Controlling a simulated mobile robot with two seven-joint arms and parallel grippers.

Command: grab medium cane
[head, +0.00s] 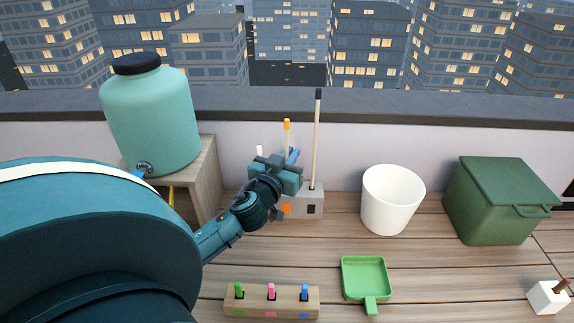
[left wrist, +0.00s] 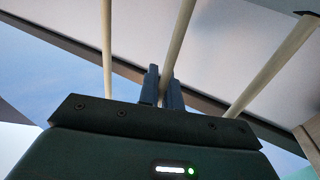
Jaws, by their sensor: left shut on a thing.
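The medium cane (head: 287,138) has an orange tip and stands upright in a pale grey holder (head: 317,196) against the wall. A taller cane (head: 317,140) with a black tip stands to its right. A shorter one with a white tip (head: 259,150) shows to its left. My left gripper (head: 292,158) is shut on the medium cane below its orange tip. In the left wrist view the cane (left wrist: 178,40) runs between the fingers (left wrist: 163,88), with another cane on each side. The gripper and wrist hide the cane's lower part. My right gripper is out of view.
A teal water tank (head: 150,115) stands on a wooden stand (head: 203,175) at left. A white bucket (head: 391,200) and a green lidded bin (head: 490,200) are at right. A green dustpan (head: 365,276) and a wooden peg block (head: 272,301) lie in front. Bare deck lies between.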

